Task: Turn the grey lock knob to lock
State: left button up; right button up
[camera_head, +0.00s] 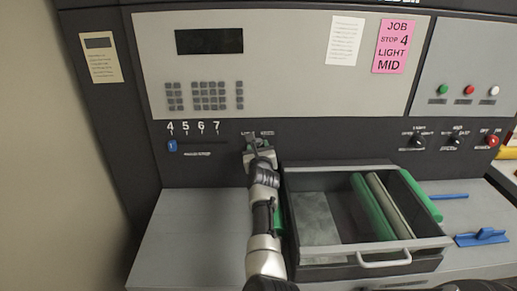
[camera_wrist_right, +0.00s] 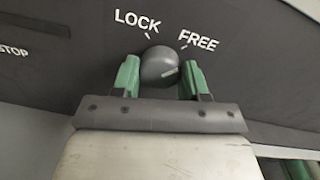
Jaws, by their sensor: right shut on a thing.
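The grey lock knob (camera_wrist_right: 158,67) is round and sits on the dark panel below the printed words LOCK (camera_wrist_right: 137,20) and FREE (camera_wrist_right: 199,40). A short light mark shows on the knob's lower right part, nearer the FREE side than the LOCK side. My right gripper (camera_wrist_right: 160,78) is shut on the knob, with one green fingertip on each side of it. In the head view my right gripper (camera_head: 258,150) reaches up to the panel and hides the knob and part of its labels. My left gripper is not in view.
An open drawer (camera_head: 432,243) with green and grey rollers (camera_head: 375,208) juts out just right of my right arm. A blue slider (camera_head: 172,146) is on the panel to the left. A blue tool (camera_head: 482,238) lies on the right-hand grey surface. The left worktop (camera_head: 185,235) is clear.

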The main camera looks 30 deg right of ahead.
jog(key=n+p, duration=0.1)
jog(key=n, duration=0.3)
jog(key=shift+r, duration=0.15)
jog(key=n+p, duration=0.1)
jog(key=n, duration=0.3)
jog(key=shift+n+p, duration=0.3)
jog(key=shift+n, duration=0.1)
jog(key=n+p, duration=0.1)
jog(key=n, duration=0.3)
jog(key=shift+r+g, duration=0.1)
jog(key=shift+g, duration=0.3)
jog(key=shift+n+h+p, duration=0.3)
jog(key=shift+n+p, duration=0.3)
jog(key=shift+n, duration=1.5)
jog(key=o, duration=0.9)
jog(key=shift+f, duration=0.2)
